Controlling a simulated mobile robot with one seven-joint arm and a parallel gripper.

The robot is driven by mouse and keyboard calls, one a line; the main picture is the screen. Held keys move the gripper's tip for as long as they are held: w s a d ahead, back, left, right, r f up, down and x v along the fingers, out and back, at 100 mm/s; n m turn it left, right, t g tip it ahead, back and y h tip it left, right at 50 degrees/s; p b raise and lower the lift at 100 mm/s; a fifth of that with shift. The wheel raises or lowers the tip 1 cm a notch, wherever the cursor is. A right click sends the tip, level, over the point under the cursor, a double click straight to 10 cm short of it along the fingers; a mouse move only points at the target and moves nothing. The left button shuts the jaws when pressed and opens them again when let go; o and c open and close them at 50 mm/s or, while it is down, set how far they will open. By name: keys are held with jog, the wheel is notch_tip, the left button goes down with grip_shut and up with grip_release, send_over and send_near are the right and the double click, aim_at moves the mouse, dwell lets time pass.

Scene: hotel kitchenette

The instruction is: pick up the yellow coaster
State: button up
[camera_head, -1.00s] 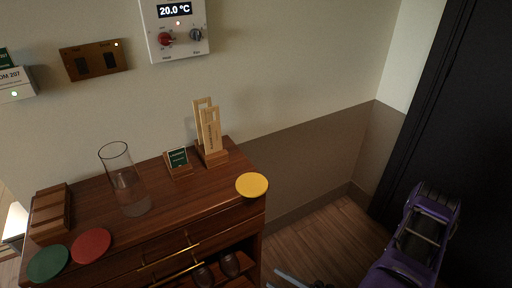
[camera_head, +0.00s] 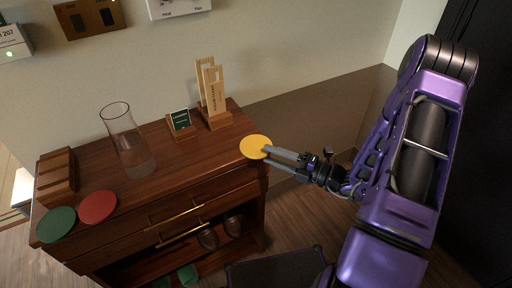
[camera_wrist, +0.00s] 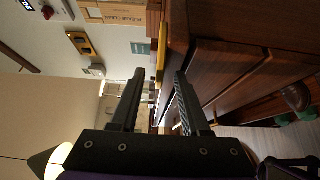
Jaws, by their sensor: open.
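The yellow coaster (camera_head: 253,146) is a flat disc lying at the right front corner of the wooden cabinet top (camera_head: 205,160), with part of it out over the edge. My gripper (camera_head: 269,152) is just right of the coaster in the head view, its fingers pointing at it. In the wrist view the coaster shows edge-on as a thin yellow strip (camera_wrist: 162,47), lined up with the gap between the open fingers (camera_wrist: 159,75). The gap is empty near the fingertips. Whether a finger touches the coaster cannot be told.
A red coaster (camera_head: 98,207) and a green coaster (camera_head: 56,225) lie at the left front. A glass vase (camera_head: 127,140), a small green sign (camera_head: 180,122) and a wooden stand of tags (camera_head: 214,95) stand behind. Drawer handles (camera_head: 176,216) stick out in front.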

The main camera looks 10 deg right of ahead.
jog(key=shift+w+a, duration=0.2)
jog(key=shift+a, duration=0.05)
grip_shut()
dwell(0.3)
jog(key=shift+m+t+h, duration=0.4)
jog(key=r+p, duration=0.1)
jog(key=r, duration=0.2)
jog(key=r+p, duration=0.1)
jog(key=r, duration=0.3)
jog(key=r+p, duration=0.1)
jog(key=r, duration=0.2)
jog(key=shift+w+a+r+p, duration=0.15)
jog(key=shift+w+a+p, duration=0.2)
jog(key=shift+w+p, duration=0.05)
jog(key=shift+w+a+f+m+t+h+p, duration=0.2)
jog(key=shift+w+m+t+h+p, duration=0.15)
jog(key=shift+m+t+h, duration=0.1)
jog(key=shift+w+a+f+m+t+h+p, duration=0.2)
jog(key=shift+w+m+t+h+p, duration=0.1)
jog(key=shift+m+t+h, duration=0.15)
jog(key=shift+w+a+f+m+t+h+p, duration=0.1)
jog(key=shift+w+f+m+t+h+p, duration=0.15)
jog(key=shift+f+m+t+h+p, duration=0.45)
jog(key=shift+w+f+m+h, duration=0.1)
jog(key=shift+f+m+h, duration=0.2)
jog(key=shift+h, duration=0.5)
